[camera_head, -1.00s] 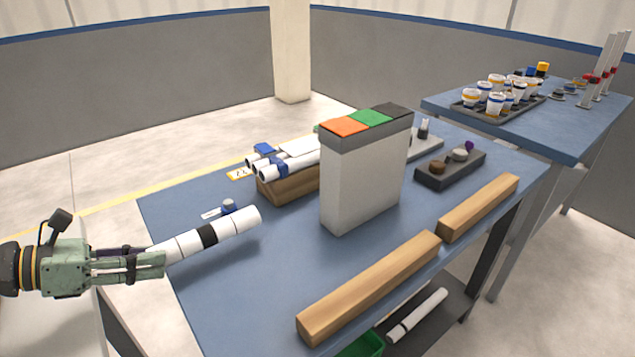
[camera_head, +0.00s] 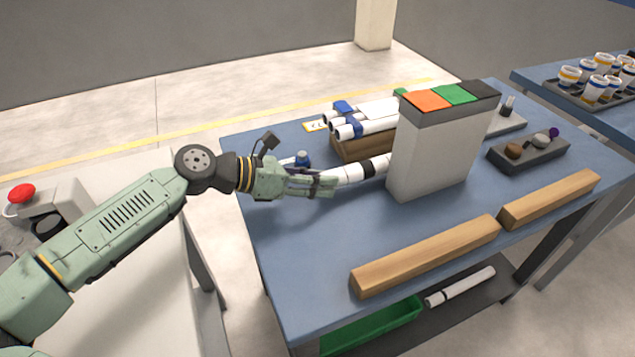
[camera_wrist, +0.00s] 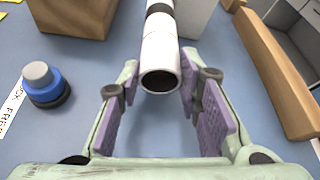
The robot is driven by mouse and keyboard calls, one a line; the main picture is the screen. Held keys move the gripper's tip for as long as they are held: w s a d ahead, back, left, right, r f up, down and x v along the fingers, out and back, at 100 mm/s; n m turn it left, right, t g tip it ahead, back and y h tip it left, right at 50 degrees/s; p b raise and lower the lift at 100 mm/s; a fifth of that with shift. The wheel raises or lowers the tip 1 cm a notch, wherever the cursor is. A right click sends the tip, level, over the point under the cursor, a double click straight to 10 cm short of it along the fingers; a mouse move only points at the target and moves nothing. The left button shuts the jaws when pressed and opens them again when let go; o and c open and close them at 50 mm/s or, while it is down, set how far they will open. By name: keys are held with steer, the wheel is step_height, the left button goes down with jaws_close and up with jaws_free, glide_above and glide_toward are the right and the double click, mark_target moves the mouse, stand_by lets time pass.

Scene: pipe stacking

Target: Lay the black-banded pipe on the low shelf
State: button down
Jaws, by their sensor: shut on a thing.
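The black-banded pipe (camera_head: 376,167) is white and lies roughly level, held at its near end by my gripper (camera_head: 334,183) above the blue table. Its far end meets the tall grey-white box in the picture; I cannot tell whether they touch. In the wrist view, the pipe (camera_wrist: 160,49) shows its open near end between the purple-padded fingers (camera_wrist: 160,82), with the black band farther along. The low shelf (camera_head: 455,313) is a dark board under the table, with another white pipe (camera_head: 462,286) on it, near its right part.
The tall box (camera_head: 440,150) with coloured lids stands on the table. Two wooden beams (camera_head: 425,257) (camera_head: 550,198) line the front edge above the shelf. A green bin (camera_head: 375,328) takes the shelf's left part. Several pipes (camera_head: 370,127) rest on a wooden block. A blue-capped item (camera_head: 302,160) stands behind my gripper.

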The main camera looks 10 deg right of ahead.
step_height(320, 180, down, 2)
steer(key=shift+p, duration=0.35)
steer(key=shift+f, duration=0.2)
steer(key=shift+f+b, duration=0.2)
steer(key=shift+b, duration=0.15)
steer(key=c, duration=1.2)
jaws_free()
steer(key=shift+r, duration=0.1)
steer(key=shift+o, duration=0.2)
